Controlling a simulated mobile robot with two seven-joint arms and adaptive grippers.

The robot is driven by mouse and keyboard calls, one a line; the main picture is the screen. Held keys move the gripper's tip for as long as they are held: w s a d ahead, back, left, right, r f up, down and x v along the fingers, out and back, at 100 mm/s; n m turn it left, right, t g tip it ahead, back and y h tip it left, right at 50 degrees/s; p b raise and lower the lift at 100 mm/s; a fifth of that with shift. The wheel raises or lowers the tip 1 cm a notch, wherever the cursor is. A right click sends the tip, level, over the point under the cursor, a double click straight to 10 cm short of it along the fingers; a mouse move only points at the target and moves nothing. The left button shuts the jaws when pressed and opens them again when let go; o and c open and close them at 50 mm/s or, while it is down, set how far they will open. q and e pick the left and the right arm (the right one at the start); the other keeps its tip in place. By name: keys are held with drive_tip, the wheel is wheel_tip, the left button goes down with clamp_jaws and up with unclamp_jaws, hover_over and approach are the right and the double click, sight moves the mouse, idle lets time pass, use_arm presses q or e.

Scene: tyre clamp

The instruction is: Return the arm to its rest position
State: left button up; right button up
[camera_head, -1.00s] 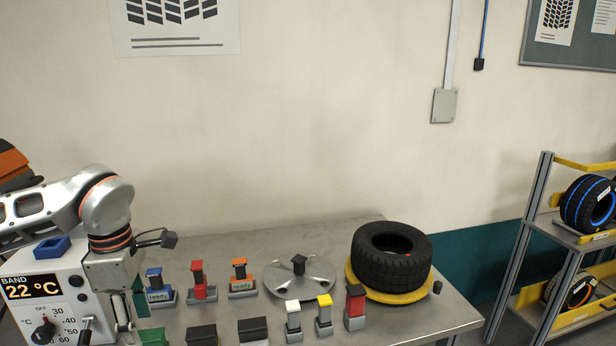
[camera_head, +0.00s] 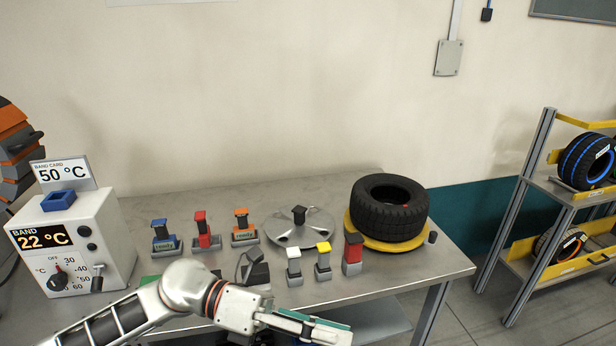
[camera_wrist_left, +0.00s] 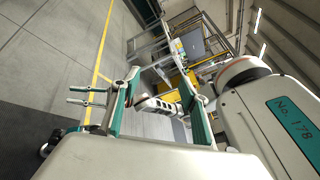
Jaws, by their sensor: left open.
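My left arm comes in from the lower left of the head view and lies across the bench's front edge. Its gripper (camera_head: 312,326) is at the bottom, pointing right, in front of the bench and apart from the objects on it. In the left wrist view the gripper (camera_wrist_left: 158,108) shows its two green-padded fingers spread, with nothing held between them. The right gripper cannot be made out in these views.
The bench (camera_head: 170,196) holds a band heater box (camera_head: 105,225) at left, several coloured stamp-like blocks, a round metal plate (camera_head: 322,225), and a black tyre (camera_head: 388,210) on a yellow ring (camera_head: 351,232). A tyre rack (camera_head: 535,180) stands at right.

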use_arm(q)
drive_tip(key=w+a+r+n+t+h, duration=0.15)
drive_tip(key=w+n+t+h, duration=0.45)
drive_tip(key=n+t, duration=0.7)
drive_tip(key=w+a+f+n+t+y, duration=0.3)
drive_tip(key=a+f+n+t+y, duration=0.15)
drive_tip(key=f+n+y, duration=0.35)
drive_tip(key=w+a+f+n+t+y, duration=0.25)
drive_tip(key=a+f+n+y, duration=0.2)
drive_tip(key=n, duration=0.65)
drive_tip(key=s+a+f+n+g+y, duration=0.2)
drive_tip(key=s+a+f+n, duration=0.3)
drive_tip(key=f, duration=0.7)
drive_tip(key=s+a+f+n+g+y, duration=0.3)
drive_tip(key=s+a+f+n+y, duration=0.2)
drive_tip(key=s+a+f, duration=0.3)
wheel_tip(320, 180, down, 4)
drive_tip(key=shift+s, duration=0.85)
